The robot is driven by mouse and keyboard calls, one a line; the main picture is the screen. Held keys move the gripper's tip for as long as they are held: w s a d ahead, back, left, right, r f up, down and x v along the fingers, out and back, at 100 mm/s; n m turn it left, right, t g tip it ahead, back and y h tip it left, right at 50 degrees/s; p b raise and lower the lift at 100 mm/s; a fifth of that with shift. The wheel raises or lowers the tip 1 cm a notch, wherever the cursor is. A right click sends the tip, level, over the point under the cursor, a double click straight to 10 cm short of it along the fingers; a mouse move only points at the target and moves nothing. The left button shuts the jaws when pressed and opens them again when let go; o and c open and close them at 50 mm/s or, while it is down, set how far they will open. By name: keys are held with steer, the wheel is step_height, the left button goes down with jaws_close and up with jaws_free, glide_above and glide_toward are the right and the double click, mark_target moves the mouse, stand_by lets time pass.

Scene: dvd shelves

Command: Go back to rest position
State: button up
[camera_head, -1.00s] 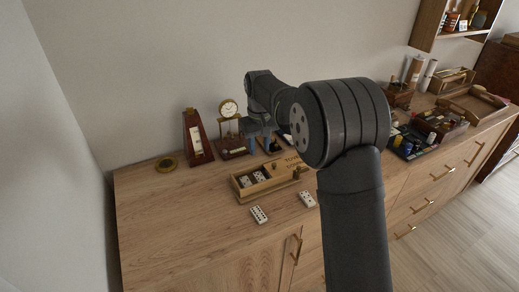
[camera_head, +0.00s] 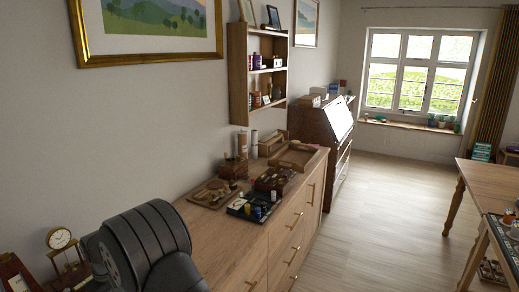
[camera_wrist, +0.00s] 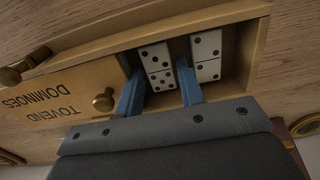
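My gripper (camera_wrist: 160,70) shows in the wrist view with its two blue fingers spread apart. It is open, with nothing clearly held. The wooden dominoes box (camera_wrist: 70,92) is below it, its lettered lid with brass knobs covering the left part. Two white dominoes lie in the open compartment: one domino (camera_wrist: 156,62) appears between the fingers, the other domino (camera_wrist: 207,55) to the right. Whether a finger touches a domino cannot be told. In the head view only a dark link of my arm shows, at the lower left; the gripper and box are out of that view.
The mantel clock (camera_head: 60,240) and metronome (camera_head: 14,275) stand close to my arm at the lower left. The sideboard (camera_head: 232,250) holds a dark tray (camera_head: 252,207) and wooden boxes further along. A wall shelf (camera_head: 259,75) hangs above. A table (camera_head: 490,185) stands at right, with open floor between.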

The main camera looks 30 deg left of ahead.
steer(key=shift+r, duration=1.9)
